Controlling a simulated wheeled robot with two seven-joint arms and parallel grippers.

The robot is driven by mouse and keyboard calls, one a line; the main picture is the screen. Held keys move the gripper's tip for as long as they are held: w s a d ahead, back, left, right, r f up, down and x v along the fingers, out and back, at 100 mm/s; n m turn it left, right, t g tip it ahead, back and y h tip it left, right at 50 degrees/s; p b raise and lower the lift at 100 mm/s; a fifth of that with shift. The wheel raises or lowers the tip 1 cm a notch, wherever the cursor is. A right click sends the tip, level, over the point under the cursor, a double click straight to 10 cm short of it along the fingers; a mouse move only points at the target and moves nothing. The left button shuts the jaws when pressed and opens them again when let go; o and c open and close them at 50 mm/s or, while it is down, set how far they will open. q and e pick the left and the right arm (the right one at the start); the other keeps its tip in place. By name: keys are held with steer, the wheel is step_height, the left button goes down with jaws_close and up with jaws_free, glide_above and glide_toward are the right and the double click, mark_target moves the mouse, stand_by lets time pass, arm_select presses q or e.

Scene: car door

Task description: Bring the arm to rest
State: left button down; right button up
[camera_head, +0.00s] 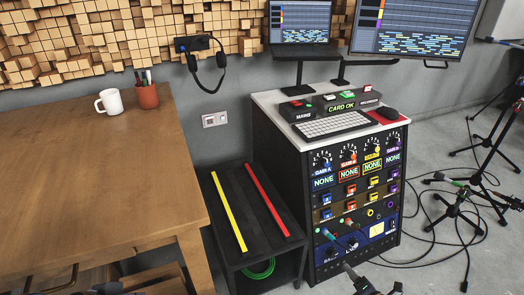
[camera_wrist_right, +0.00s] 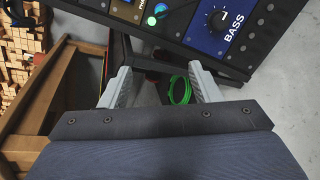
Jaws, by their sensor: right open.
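My right gripper (camera_head: 374,282) is at the bottom edge of the head view, in front of the lower part of the black control rack (camera_head: 308,225). In the right wrist view my right gripper (camera_wrist_right: 160,82) has its two grey fingers spread wide apart with nothing between them. The rack's blue panel with the BASS knob (camera_wrist_right: 216,20) is beyond the fingertips at the top right. I cannot make out my left gripper in the head view.
A wooden table (camera_head: 110,160) at left holds a white mug (camera_head: 110,102) and a brown pen cup (camera_head: 147,96). A low black stand (camera_head: 240,220) carries yellow and red strips; a green cable (camera_wrist_right: 180,90) lies below. Stands and cables (camera_head: 455,210) clutter the right floor.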

steer(key=s+a+r+n+g+y, duration=0.1)
steer(key=a+r+n+g+y, duration=0.25)
steer(key=r+n, duration=0.7)
steer(key=a+r+n+g+y, duration=0.2)
steer(key=a+r+n+g, duration=0.15)
steer(key=r+n, duration=0.65)
steer(key=s+a+r+n+g+h, duration=0.25)
steer(key=s+a+r+n, duration=0.25)
steer(key=s+r+n, duration=0.7)
steer(key=s+r+n+t+h, duration=0.1)
steer(key=s+r+n+h, duration=0.15)
steer(key=s+n, duration=0.35)
steer(key=s+r+n+h, duration=0.2)
steer(key=s+r+n, duration=0.2)
steer(key=s, duration=0.3)
step_height(320, 180, up, 20)
steer(key=d+p, duration=0.1)
steer(key=p, duration=1.9)
steer(key=shift+s+r, duration=0.15)
steer(key=shift+s, duration=0.05)
